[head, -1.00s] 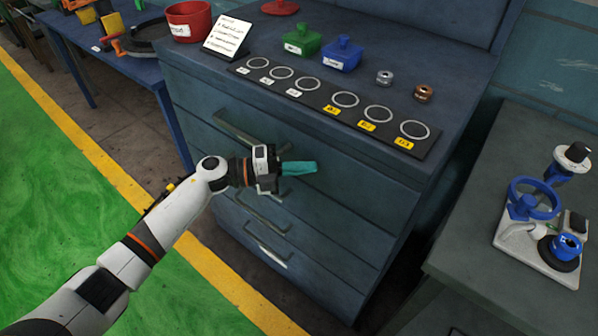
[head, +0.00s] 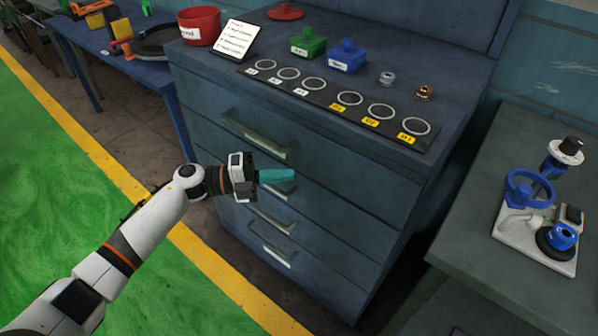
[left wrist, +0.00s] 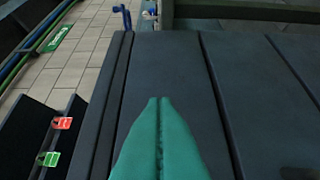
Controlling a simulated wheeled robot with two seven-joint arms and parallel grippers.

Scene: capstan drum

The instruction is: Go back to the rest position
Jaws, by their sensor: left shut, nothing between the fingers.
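My left gripper (head: 277,176) has teal fingers and stands in front of the drawer cabinet (head: 340,187). Its fingers are shut with nothing between them. In the left wrist view the teal fingers (left wrist: 160,130) lie together, with dark panels behind them that look like the drawer fronts. The gripper appears apart from the cabinet's handles. My right gripper is not in view.
On the cabinet top are a ring board (head: 335,103), a red pot (head: 199,27), a green box (head: 307,43), a blue box (head: 346,56) and two small metal parts. A bench with a blue-wheeled device (head: 532,190) stands at right. Green floor is open at left.

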